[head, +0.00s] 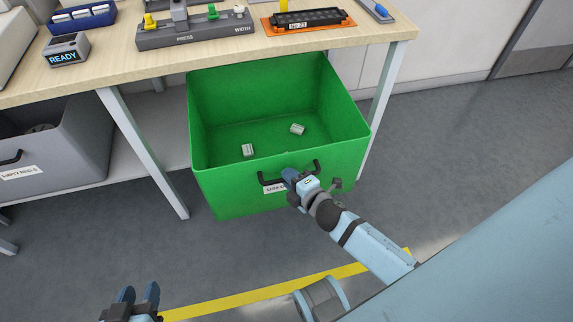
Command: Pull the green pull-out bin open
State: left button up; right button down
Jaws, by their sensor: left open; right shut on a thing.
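The green pull-out bin (230,196) stands pulled out from under the wooden table in the head view, its open top showing two small pale blocks (247,150) inside. Its dark handle (317,166) is on the front wall, above a white label partly hidden by my gripper. My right gripper (291,178) is shut on the handle near its middle. My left gripper (138,296) is open and empty at the bottom left, over the floor and well apart from the bin.
The wooden table (130,62) carries a press and watch panel (195,30), a READY display (66,50) and an orange tray (268,27). A grey bin (75,150) is under it at left. Table legs (143,150) flank the green bin. Floor in front is clear, with a yellow line (250,296).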

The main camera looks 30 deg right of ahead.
jog(key=shift+s+a, duration=0.15)
jog(key=shift+s, duration=0.5)
jog(key=c, duration=1.1)
grip_release()
jog(key=shift+c, duration=0.2)
jog(key=shift+s, duration=0.1)
jog(key=p+v, duration=0.1)
jog(key=v, duration=1.2)
jog(key=shift+s+p, duration=0.3)
